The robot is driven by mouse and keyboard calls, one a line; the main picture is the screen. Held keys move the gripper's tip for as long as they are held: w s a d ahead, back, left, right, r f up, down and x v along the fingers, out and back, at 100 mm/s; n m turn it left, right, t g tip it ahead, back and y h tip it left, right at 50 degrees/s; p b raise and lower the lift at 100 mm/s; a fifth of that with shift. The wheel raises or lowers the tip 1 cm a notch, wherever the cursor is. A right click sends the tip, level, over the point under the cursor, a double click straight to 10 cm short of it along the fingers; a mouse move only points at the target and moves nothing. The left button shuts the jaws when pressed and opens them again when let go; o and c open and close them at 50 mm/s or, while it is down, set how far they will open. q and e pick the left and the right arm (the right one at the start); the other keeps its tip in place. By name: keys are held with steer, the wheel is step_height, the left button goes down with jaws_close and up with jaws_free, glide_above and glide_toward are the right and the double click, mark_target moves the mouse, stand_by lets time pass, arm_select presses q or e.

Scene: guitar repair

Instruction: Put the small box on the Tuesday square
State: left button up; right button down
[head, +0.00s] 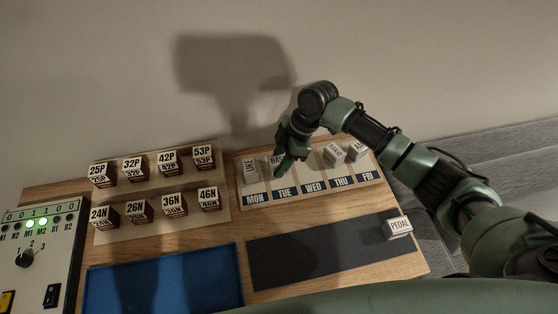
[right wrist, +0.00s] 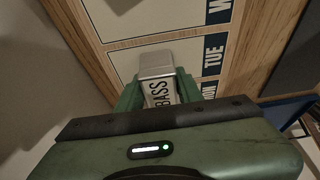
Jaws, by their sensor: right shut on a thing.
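The small light box marked BASS (head: 277,160) is between the fingers of my right gripper (head: 284,167). The right wrist view shows the BASS box (right wrist: 157,88) between both green fingers (right wrist: 155,93), its label facing the camera. The week board (head: 310,205) has squares marked MON to FRI. The box is at the upper part of the Tuesday square (right wrist: 165,47); whether it touches the board I cannot tell. My gripper and its shadow hide part of that square. My left gripper is not in view.
A UKE box (head: 250,170) stands on Monday, close beside my gripper. Two more boxes stand at Thursday (head: 334,153) and Friday (head: 358,150). A PEDAL box (head: 398,227) is on the dark mat (head: 310,254). A blue tray (head: 165,280) and a rack of labelled boxes (head: 168,161) are left.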

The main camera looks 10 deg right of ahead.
steer(key=shift+f, duration=0.2)
steer(key=c, duration=0.9)
jaws_free()
steer(key=shift+r, duration=0.15)
steer(key=b+v, duration=0.1)
steer(key=v, duration=1.1)
